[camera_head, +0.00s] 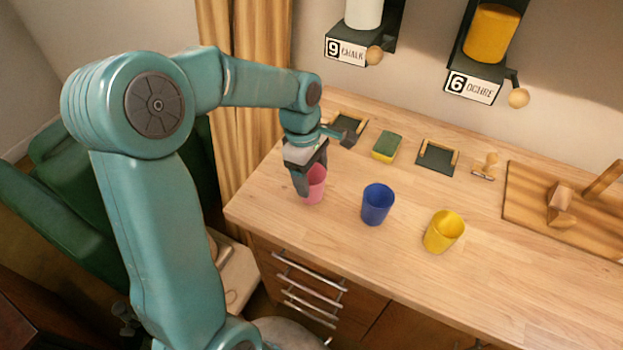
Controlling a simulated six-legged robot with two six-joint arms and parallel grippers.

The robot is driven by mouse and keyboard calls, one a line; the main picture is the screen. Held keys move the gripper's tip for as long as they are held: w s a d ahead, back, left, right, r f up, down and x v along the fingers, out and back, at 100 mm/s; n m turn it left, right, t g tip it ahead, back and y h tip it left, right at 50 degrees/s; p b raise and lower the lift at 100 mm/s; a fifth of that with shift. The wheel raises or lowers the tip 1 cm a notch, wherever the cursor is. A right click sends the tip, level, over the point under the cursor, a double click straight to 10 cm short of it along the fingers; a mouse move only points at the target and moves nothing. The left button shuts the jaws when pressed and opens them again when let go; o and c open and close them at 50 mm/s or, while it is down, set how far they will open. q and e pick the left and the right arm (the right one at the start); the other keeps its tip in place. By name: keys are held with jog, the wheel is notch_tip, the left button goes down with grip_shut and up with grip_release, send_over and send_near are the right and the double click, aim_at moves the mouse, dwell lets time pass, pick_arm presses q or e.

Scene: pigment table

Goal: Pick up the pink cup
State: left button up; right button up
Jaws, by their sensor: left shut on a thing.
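The pink cup (316,188) stands upright on the left part of the wooden table, near its front left edge. My left gripper (307,182) reaches down over it from behind and is shut on its wall, with one dark finger in front of the cup's left side. The finger hides part of the cup. The cup's base appears to be at table level; I cannot tell whether it touches. My right gripper does not show.
A blue cup (377,204) and a yellow cup (443,232) stand to the right. Behind are a sponge (387,147), a dark tray (437,158) and a small wooden stamp-like item (486,167). A wooden board (525,190) lies at right. Chalk (363,14) and ochre (491,34) dispensers hang on the wall.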

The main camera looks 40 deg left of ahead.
pick_arm(q)
notch_tip(320, 180, up, 20)
jog(key=p, duration=0.1)
dwell(0.4)
